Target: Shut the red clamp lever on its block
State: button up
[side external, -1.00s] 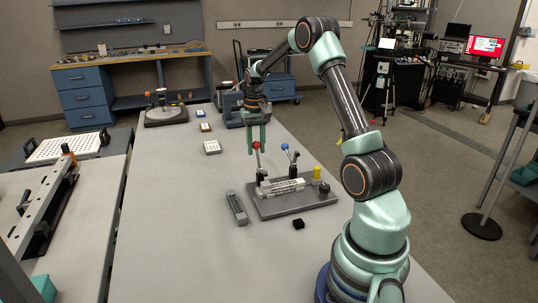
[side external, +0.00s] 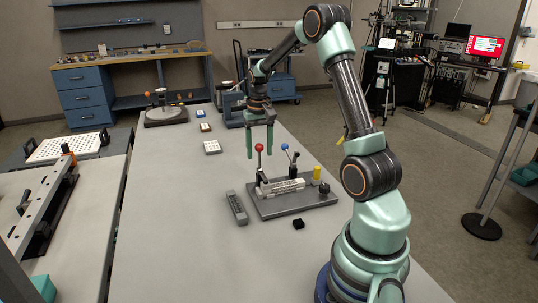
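The red clamp lever (side external: 259,147) stands near upright, its red ball raised above the left end of the grey fixture block (side external: 295,203). A white lattice specimen (side external: 281,187) lies on the block. My gripper (side external: 259,157) points down at the red lever, its two green fingers apart, one to each side of the red ball in the picture. I see no clear contact, and cannot tell whether the fingers are level with the lever in depth. A blue-knobbed lever (side external: 286,147) stands tilted on the block to the right.
A yellow post (side external: 317,172) and a dark knob (side external: 324,188) stand at the block's right end. A grey bar (side external: 237,208) lies left of the block, a small black cube (side external: 298,224) in front. The table (side external: 175,220) is clear to the left.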

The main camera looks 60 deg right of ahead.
jog(key=shift+r, duration=0.1)
jog(key=shift+r, duration=2.7)
jog(key=o, duration=0.6)
jog(key=shift+r, duration=0.15)
jog(key=s+a+r, duration=0.5)
jog(key=s+r, duration=0.2)
jog(key=s, duration=0.2)
jog(key=s+a+r, duration=0.6)
jog(key=s, duration=0.2)
notch_tip(320, 180, down, 9)
jog(key=shift+d+f, duration=0.15)
jog(key=shift+d, duration=0.05)
